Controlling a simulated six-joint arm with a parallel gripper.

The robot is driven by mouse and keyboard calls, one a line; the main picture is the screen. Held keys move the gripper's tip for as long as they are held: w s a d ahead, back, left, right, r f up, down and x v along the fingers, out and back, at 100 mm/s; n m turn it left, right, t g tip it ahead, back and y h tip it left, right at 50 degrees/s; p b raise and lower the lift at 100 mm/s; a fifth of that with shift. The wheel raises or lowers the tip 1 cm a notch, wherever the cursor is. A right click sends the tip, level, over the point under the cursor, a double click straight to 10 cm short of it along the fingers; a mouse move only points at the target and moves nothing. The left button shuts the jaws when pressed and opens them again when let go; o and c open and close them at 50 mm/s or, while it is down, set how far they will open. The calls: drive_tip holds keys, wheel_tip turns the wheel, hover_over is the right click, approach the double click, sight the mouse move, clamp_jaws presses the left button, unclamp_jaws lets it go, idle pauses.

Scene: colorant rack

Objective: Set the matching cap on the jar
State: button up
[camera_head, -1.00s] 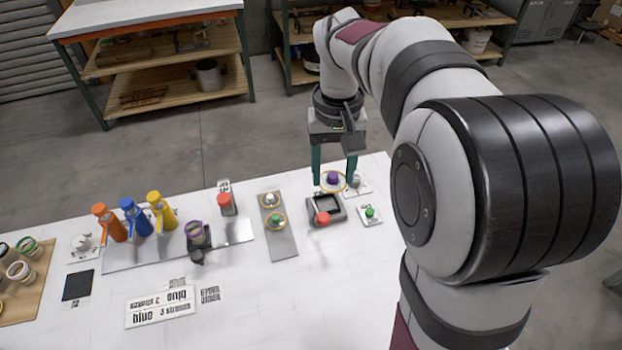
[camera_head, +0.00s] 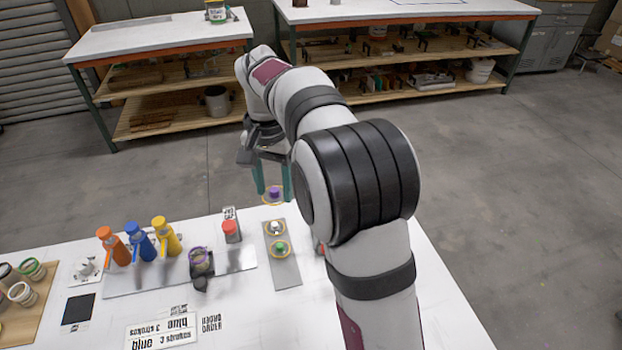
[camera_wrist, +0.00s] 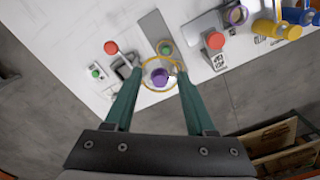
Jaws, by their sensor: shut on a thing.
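My gripper (camera_head: 272,190) is shut on a cap with a purple knob (camera_head: 274,194) and a yellow-edged rim, held in the air near the table's far edge, beyond the grey strip. In the wrist view the purple-knobbed cap (camera_wrist: 160,76) sits between the fingertips. The jar (camera_head: 201,262) with a purple ring stands uncapped on a dark holder, left of and nearer than the gripper; it also shows at the wrist view's top right (camera_wrist: 236,14). Two other yellow-rimmed caps, one white-knobbed (camera_head: 275,228) and one green-knobbed (camera_head: 280,248), lie on the grey strip (camera_head: 286,272).
Orange (camera_head: 113,246), blue (camera_head: 140,241) and yellow (camera_head: 166,236) bottles stand left of the jar. A red-topped container (camera_head: 231,231) stands between jar and strip. Right of the strip, my arm hides most of a dark device (camera_wrist: 126,66) with red and green buttons nearby.

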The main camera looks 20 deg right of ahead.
drive_tip(key=shift+w+a+f+m, duration=0.55)
drive_tip(key=shift+a+f+m, duration=0.9)
drive_tip(key=shift+a+f, duration=1.6)
drive_tip(key=shift+w+a+f+m, duration=0.55)
drive_tip(key=shift+a+f+m, duration=0.95)
drive_tip(key=shift+a+f, duration=1.55)
drive_tip(key=shift+w+a+f+m, duration=0.55)
drive_tip(key=shift+a+f+m, duration=0.9)
drive_tip(key=shift+a+f, duration=1.6)
drive_tip(key=shift+a+r, duration=0.2)
drive_tip(key=shift+a, duration=0.45)
drive_tip(key=o, duration=1.4)
